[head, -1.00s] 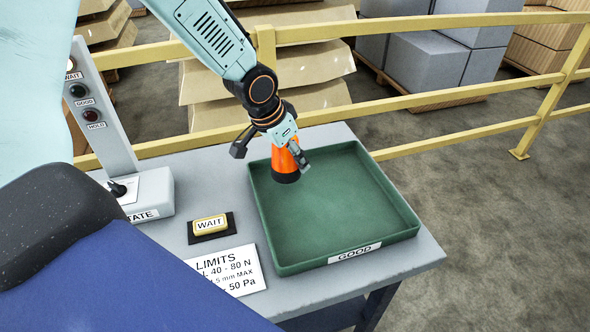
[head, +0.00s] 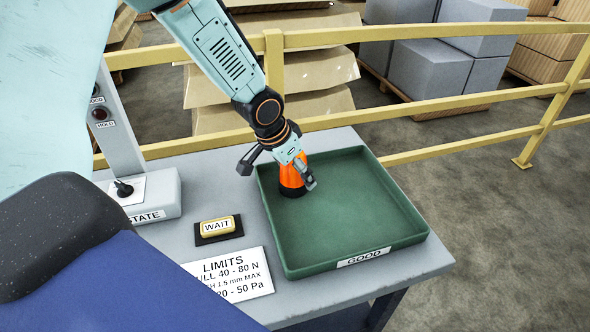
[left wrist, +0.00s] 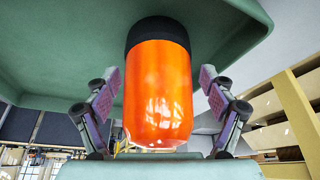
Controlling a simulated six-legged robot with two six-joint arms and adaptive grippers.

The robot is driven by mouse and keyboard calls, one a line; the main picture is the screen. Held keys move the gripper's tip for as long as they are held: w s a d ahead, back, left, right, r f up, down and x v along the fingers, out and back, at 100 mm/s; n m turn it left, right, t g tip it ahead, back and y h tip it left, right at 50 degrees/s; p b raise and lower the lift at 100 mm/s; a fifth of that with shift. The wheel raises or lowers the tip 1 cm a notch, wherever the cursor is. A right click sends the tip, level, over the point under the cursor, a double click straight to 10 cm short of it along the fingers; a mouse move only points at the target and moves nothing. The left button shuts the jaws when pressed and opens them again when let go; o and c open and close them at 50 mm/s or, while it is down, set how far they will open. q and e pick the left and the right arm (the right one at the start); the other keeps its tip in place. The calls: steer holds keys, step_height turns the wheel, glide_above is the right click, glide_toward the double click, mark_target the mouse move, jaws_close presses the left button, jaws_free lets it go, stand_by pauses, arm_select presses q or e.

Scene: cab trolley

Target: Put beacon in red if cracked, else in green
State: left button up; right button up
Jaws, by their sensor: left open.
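The orange beacon (head: 291,177) with a black base is in the green tray (head: 345,215) labelled GOOD, near its back left corner. It also shows in the left wrist view (left wrist: 158,90), with its black base toward the green surface. I see no crack on its visible side. My left gripper (head: 280,170) is around the beacon from above. In the left wrist view its two fingers (left wrist: 165,105) stand apart, with gaps on both sides of the beacon. My right gripper is out of view, and so is any red tray.
A yellow WAIT block (head: 217,226) and a white LIMITS card (head: 232,276) lie left of the tray on the grey table (head: 415,278). A grey post stands on a STATE box (head: 155,196). A yellow railing (head: 440,95) runs behind the table.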

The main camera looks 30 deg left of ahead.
arm_select(q)
steer(key=shift+w+d+f, duration=0.1)
steer(key=shift+w+d, duration=0.1)
steer(key=shift+w, duration=0.1)
steer(key=v, duration=1.2)
steer(key=shift+p, duration=0.4)
steer(key=shift+a, duration=0.1)
steer(key=o, duration=0.4)
steer(key=shift+s, duration=0.15)
steer(key=shift+c, duration=0.2)
